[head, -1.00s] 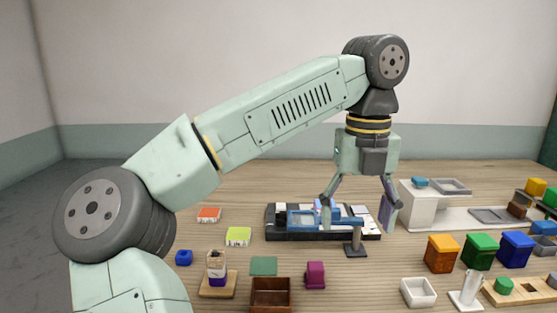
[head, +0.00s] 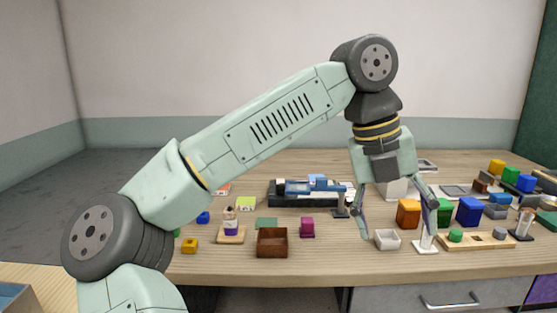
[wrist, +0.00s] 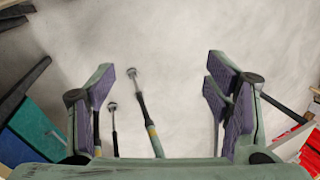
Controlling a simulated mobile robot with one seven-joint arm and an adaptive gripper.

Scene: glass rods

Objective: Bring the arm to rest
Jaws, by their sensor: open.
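My gripper (head: 396,222) hangs from my raised arm at the right of the head view, in front of the table's right half. Its two fingers are spread wide apart, with nothing between them. In the wrist view my gripper (wrist: 172,100) also shows open, with purple pads on both sides and an empty gap over a pale, blurred surface. I cannot tell the fingers' exact height above the table.
The wooden table (head: 330,265) holds many small items. A brown box (head: 272,243), a magenta block (head: 307,228) and a bottle on a wooden base (head: 231,222) stand left of my gripper. A blue bin (head: 469,211) stands to its right. A drawer (head: 440,298) is below.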

